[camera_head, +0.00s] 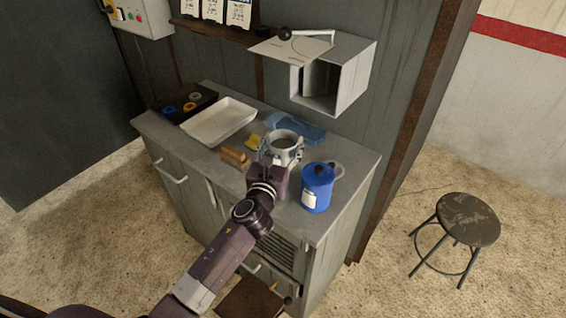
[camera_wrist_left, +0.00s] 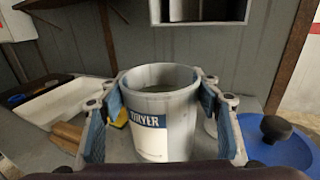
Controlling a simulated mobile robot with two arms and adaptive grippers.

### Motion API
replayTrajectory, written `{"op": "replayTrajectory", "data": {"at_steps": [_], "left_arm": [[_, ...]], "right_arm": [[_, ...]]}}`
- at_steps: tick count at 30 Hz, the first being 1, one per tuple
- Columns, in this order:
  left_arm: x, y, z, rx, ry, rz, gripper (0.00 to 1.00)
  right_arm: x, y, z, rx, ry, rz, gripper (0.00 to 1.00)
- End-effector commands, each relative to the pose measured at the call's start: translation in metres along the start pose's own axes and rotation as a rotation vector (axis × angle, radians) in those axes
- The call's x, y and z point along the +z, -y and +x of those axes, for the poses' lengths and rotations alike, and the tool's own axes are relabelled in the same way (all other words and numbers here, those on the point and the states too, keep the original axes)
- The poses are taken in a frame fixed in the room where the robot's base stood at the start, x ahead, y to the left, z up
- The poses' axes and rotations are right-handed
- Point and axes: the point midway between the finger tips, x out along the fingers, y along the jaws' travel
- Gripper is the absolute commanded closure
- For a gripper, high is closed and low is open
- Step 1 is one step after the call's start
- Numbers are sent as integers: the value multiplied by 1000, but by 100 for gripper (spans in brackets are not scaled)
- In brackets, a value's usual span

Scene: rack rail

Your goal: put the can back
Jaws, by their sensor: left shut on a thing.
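A grey open-topped can (camera_head: 285,141) with a blue and white label reading "DRYER" is at the middle of the counter in the head view. It also shows upright in the left wrist view (camera_wrist_left: 178,111). My left gripper (camera_head: 281,154) has one finger on each side of the can and is shut on it. The can's base is hidden, so I cannot tell whether it touches the counter. A blue lidded canister (camera_head: 317,188) with a dark knob stands to the right of the can. My right gripper is not in view.
The grey counter (camera_head: 340,160) holds a white tray (camera_head: 219,121), a wooden block (camera_head: 235,156), a yellow item (camera_head: 253,141) and a blue cloth (camera_head: 300,128). An open wall box (camera_head: 352,77) hangs above the back edge. A round stool (camera_head: 468,219) stands on the floor at right.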

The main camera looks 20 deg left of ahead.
Motion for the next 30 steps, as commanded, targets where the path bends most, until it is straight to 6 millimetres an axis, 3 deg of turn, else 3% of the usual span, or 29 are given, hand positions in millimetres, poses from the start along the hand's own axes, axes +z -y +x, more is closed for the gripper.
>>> {"op": "replayTrajectory", "data": {"at_steps": [15,28,29,30], "left_arm": [[-58,1,0,-1,5,-3,100],[-63,0,0,-2,5,1,100],[-65,0,0,-1,1,0,40],[-64,0,0,-1,0,0,36]], "right_arm": [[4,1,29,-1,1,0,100],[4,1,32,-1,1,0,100],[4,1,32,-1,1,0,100],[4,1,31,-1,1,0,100]]}}
